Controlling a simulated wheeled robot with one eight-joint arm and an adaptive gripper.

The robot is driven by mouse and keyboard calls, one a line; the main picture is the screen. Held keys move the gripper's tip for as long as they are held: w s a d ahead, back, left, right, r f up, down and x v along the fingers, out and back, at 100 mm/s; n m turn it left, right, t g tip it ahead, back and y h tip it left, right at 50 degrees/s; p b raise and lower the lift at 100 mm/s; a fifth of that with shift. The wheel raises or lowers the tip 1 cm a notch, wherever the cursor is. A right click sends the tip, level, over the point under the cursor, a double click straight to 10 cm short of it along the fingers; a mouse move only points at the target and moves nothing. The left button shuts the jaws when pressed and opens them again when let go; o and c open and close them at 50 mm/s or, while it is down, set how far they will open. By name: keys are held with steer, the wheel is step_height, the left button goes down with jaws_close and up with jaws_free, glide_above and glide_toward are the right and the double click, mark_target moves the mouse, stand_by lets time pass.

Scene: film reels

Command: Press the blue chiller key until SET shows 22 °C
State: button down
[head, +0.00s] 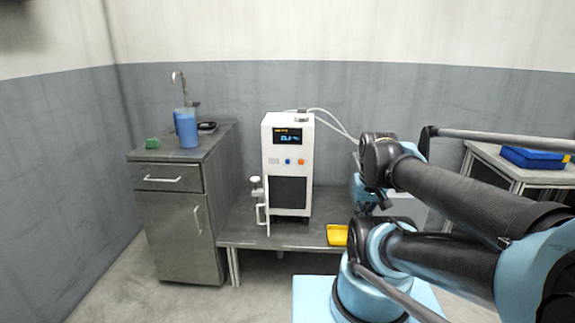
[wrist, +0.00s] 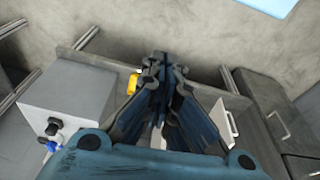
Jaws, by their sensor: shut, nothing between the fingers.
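The chiller (head: 267,135) is a white upright box on a low metal bench, with a dark vent grille below its panel. Its display (head: 287,136) is lit with orange and blue characters too small to read for certain. Under the display are a pale key, a blue key (head: 288,162) and an orange key (head: 301,162). My gripper (wrist: 160,62) shows in the wrist view with its fingers together and nothing between them. In the head view my arm is at the right, apart from the chiller, and the fingertips cannot be made out. The keys do not show in the wrist view.
A metal cabinet (head: 168,222) at the left bears a blue jug (head: 186,128) and a green block (head: 152,143). A yellow tray (head: 337,235) lies on the bench (head: 280,236) right of the chiller. A valve with a handle stands at the chiller's front left. A blue tray (head: 535,158) sits on the right table.

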mark_target(288, 162)
steer(key=w+a+r+n+t+h, duration=0.1)
steer(key=w+a+r+n+h, duration=0.15)
steer(key=w, duration=0.85)
steer(key=w+a+r+n+t+h, duration=0.15)
steer(key=w+n, duration=0.25)
steer(key=w, duration=0.7)
steer(key=w+a+f+n+t+h, duration=0.1)
steer(key=w+a+f, duration=0.3)
steer(key=a, duration=0.6)
steer(key=w+a+f+n+t+h, duration=0.2)
steer(key=w+a+f+n+t, duration=0.1)
steer(key=w+a, duration=0.5)
steer(key=shift+w+a+f+n, duration=0.4)
steer(key=shift+a+n, duration=0.15)
steer(key=shift+a, duration=0.35)
steer(key=shift+w+t, duration=0.15)
steer(key=shift+t, duration=0.1)
steer(key=w, duration=0.8)
steer(key=shift+w+d, duration=0.15)
steer(key=shift+w, duration=0.1)
steer(key=shift+w+r, duration=0.1)
steer(key=shift+w, duration=0.05)
steer(key=shift+w, duration=0.2)
